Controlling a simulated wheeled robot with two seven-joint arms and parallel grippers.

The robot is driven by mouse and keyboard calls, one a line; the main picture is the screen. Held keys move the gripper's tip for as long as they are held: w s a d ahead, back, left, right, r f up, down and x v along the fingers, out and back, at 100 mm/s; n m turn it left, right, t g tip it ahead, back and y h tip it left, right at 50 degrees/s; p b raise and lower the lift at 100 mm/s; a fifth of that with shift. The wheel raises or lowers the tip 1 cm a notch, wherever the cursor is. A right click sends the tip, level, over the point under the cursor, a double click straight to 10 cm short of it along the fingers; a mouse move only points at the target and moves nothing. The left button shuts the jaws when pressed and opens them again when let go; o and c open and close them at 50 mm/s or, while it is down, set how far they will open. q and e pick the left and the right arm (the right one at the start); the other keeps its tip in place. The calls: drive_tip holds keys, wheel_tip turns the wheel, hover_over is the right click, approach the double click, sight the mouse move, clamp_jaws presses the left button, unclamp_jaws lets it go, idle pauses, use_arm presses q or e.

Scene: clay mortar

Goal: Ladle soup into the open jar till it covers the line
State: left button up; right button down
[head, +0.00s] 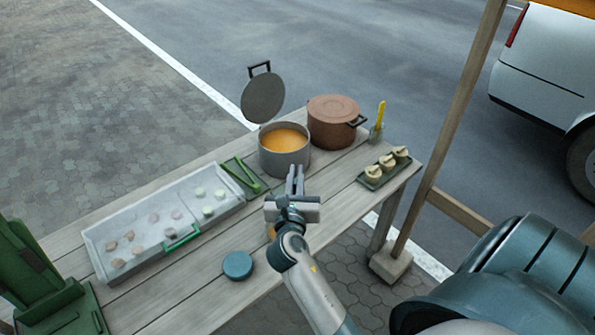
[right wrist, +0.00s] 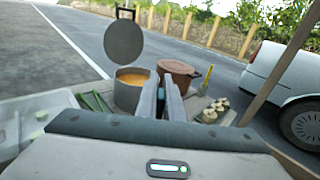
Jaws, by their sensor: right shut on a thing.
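The open grey pot (head: 284,160) of orange soup stands near the back of the wooden table, its round lid (head: 263,97) raised behind it. The pot also shows in the right wrist view (right wrist: 124,96), left of my fingers. My right gripper (head: 294,178) is in front of the pot and shut on a small dark thing (right wrist: 161,92), mostly hidden between its fingers. I cannot tell what it is. A small orange patch (head: 271,232) shows below the gripper; its nature is unclear. A teal round lid-like disc (head: 237,265) lies at the front. I cannot make out the open jar, its line or a ladle. My left gripper is not in view.
A brown lidded pot (head: 332,122) stands right of the soup pot. A yellow-handled tool (head: 380,115) and a tray of pale rolls (head: 384,168) are farther right. A long pale tray (head: 100,240) and green tongs-like thing (head: 241,175) lie left. The table's front right is bare.

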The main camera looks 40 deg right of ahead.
drive_tip(key=w+f+n+g+y+p, duration=0.1)
drive_tip(key=w+f+n+g+p, duration=0.1)
drive_tip(key=w, duration=0.6)
drive_tip(key=w+f+n+g+y+p, duration=0.1)
drive_tip(key=w+f+n+g+p, duration=0.1)
drive_tip(key=w+f+n+g, duration=0.3)
drive_tip(key=shift+w+a+f+g+y, duration=0.15)
drive_tip(key=shift+w+f+g+y, duration=0.25)
drive_tip(key=shift+w+f+g, duration=1.3)
idle(1.1)
drive_tip(key=shift+w+r+g, duration=0.3)
drive_tip(key=shift+r+g, duration=0.15)
drive_tip(key=shift+g, duration=0.15)
drive_tip(key=shift+w+a+f, duration=0.1)
drive_tip(key=shift+a, duration=0.05)
idle(0.6)
